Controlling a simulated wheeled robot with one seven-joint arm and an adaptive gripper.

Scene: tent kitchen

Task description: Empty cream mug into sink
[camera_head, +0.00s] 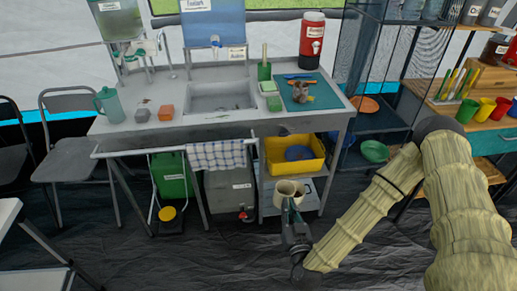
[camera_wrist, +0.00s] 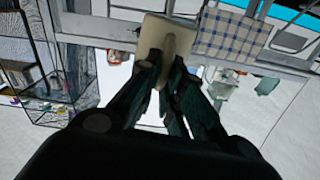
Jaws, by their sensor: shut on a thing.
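The cream mug (camera_head: 288,188) is in my gripper (camera_head: 295,218), in front of the counter's right half and below its top. My gripper is shut on the mug's handle, which shows in the wrist view, with the mug (camera_wrist: 151,32) beyond the fingers (camera_wrist: 172,78). The mug looks roughly upright in the head view; its inside is darker, but I cannot tell what it holds. The sink (camera_head: 221,110) is a grey basin set in the counter, up and to the left of the mug.
A front rail with a checked towel (camera_head: 215,155) runs below the sink. A teal mat (camera_head: 310,97) with small items lies right of the sink. A red cooler (camera_head: 312,42) and a blue water tank (camera_head: 213,25) stand behind. A yellow bin (camera_head: 275,165) sits on the shelf below.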

